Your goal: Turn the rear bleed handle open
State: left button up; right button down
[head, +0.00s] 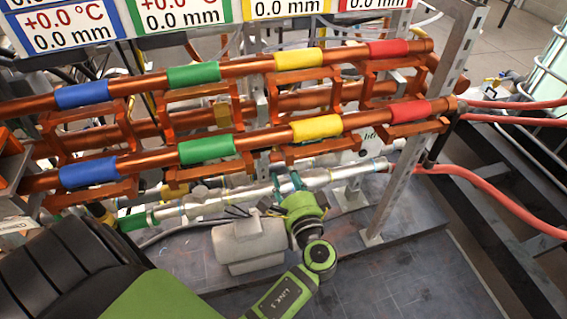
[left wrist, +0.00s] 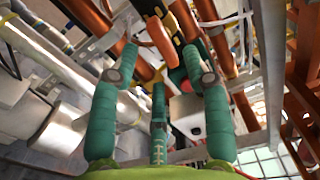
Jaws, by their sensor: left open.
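My left gripper (head: 288,184) reaches under the lower front copper pipe in the head view, beside the silver pipe (head: 318,179). In the left wrist view its teal fingers (left wrist: 161,52) are spread apart with nothing held between them. An orange, lever-like part (left wrist: 160,37) shows beyond and between the fingertips, with a black and yellow part beside it. I cannot tell whether this is the rear bleed handle. In the head view the copper pipes and the gripper hide much of the area behind. My right gripper is not in view.
Copper pipes with blue, green, yellow and red bands (head: 205,149) cross above the gripper. A metal post (head: 401,185) stands to its right. A grey cylindrical body (head: 249,242) sits on the dark base plate (head: 345,257) close to my wrist. Red hoses (head: 492,190) run off right.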

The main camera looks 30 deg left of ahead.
pick_arm(q)
jog(key=shift+v, duration=0.9)
jog(key=s+d+f+m+g+h+p, duration=0.1)
jog(key=s+d+f+g+h+p, duration=0.15)
jog(key=f, duration=0.65)
jog(key=s+d+f+g+h+p, duration=0.1)
jog(key=s+f+h, duration=0.3)
jog(key=f, duration=0.5)
jog(key=s+d+f+m+g+h+p, duration=0.1)
jog(key=s+d+f+h+p, duration=0.15)
jog(key=f, duration=0.65)
jog(key=s+a+f+n+g+h+p, duration=0.1)
jog(key=s+f+n+g, duration=0.1)
jog(key=s, duration=0.7)
jog(key=s+a+f+n+g+h+p, duration=0.1)
jog(key=s+f+n, duration=0.3)
jog(key=s, duration=0.5)
jog(key=s+a+f+n+g+h+p, duration=0.1)
jog(key=s+f, duration=0.4)
jog(key=s, duration=0.5)
jog(key=shift+n+g+h+p, duration=0.7)
jog(key=shift+n+g+h, duration=0.2)
jog(key=shift+g, duration=0.15)
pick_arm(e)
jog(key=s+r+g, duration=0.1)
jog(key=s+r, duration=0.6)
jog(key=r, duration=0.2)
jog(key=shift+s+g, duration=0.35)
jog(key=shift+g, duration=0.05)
